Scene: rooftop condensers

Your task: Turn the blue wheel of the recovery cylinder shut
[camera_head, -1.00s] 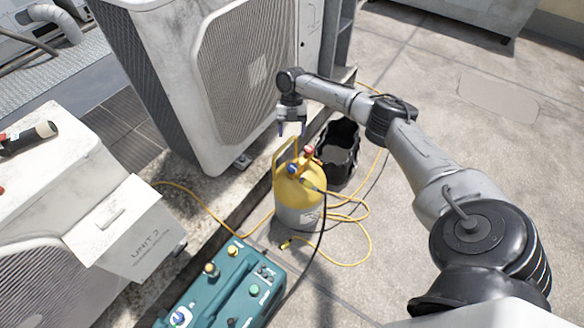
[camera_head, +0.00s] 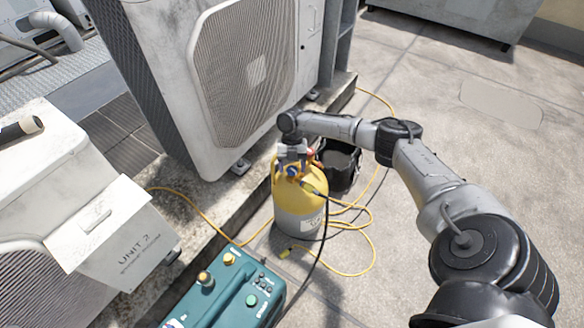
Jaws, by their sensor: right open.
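The recovery cylinder (camera_head: 298,212), yellow on top and grey below, stands upright on the roof floor in the middle of the camera_head view. Its blue wheel (camera_head: 293,171) shows at the top, partly covered by my gripper. A red part (camera_head: 310,154) shows just right of it. My right gripper (camera_head: 292,163) points down at the cylinder's top, open, with its fingers at the blue wheel. I cannot tell whether the fingers touch the wheel. My left gripper is not in view.
A teal machine (camera_head: 232,290) stands in front of the cylinder. A black bin (camera_head: 340,168) stands behind it at right. Yellow hoses (camera_head: 372,250) and a black hose lie around it. A condenser (camera_head: 240,80) rises behind left. The floor at right is clear.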

